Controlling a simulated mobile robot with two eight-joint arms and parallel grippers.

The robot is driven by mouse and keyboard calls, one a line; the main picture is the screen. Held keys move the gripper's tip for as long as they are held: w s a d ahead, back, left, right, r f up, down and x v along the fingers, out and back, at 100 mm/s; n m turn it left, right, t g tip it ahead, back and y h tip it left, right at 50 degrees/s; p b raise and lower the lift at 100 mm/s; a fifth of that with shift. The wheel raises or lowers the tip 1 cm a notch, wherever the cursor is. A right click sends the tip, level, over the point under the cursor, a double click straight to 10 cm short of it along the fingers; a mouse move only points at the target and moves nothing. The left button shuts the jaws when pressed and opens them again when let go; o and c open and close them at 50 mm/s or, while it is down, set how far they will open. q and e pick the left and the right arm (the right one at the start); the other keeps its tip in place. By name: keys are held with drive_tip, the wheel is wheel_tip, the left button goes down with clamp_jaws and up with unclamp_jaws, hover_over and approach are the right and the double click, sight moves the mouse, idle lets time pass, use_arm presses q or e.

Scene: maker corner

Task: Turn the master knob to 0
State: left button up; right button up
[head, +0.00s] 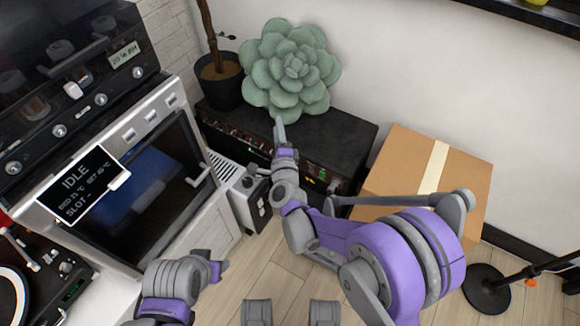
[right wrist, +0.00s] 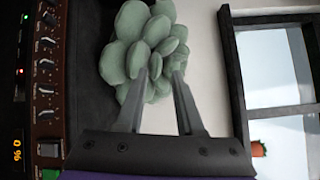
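The black amplifier-like unit (head: 335,140) stands against the wall in the head view, its front partly hidden by my right arm. In the right wrist view its brown knob panel (right wrist: 48,105) runs along the left edge with a row of several knobs. A larger knob (right wrist: 47,150) sits at the lower end, beside an orange display (right wrist: 17,152) that seems to read 0 %. I cannot tell for sure which knob is the master. My right gripper (head: 279,130) is above the unit's front edge; its fingers (right wrist: 160,85) are apart and empty. My left gripper (head: 218,270) is low, its fingers unclear.
A green succulent-shaped cushion (head: 290,70) and a potted plant (head: 220,82) sit on the unit. A cardboard box (head: 400,165) stands to its right. A white machine with an IDLE screen (head: 82,185) is at left. A stand base (head: 486,288) is at lower right.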

drive_tip(key=s+a+f+m+g+h+p, duration=0.15)
drive_tip(key=s+f+m+h, duration=0.3)
drive_tip(key=f+m, duration=0.55)
drive_tip(key=s+f+m+h+p, duration=0.2)
drive_tip(key=s+f+m+h, duration=0.3)
drive_tip(key=f+m, duration=0.55)
drive_tip(key=w+d+h+b, duration=0.1)
drive_tip(key=w+d, duration=0.4)
drive_tip(key=w, duration=0.5)
drive_tip(key=shift+w+n, duration=0.15)
drive_tip(key=shift+n, duration=0.3)
clamp_jaws()
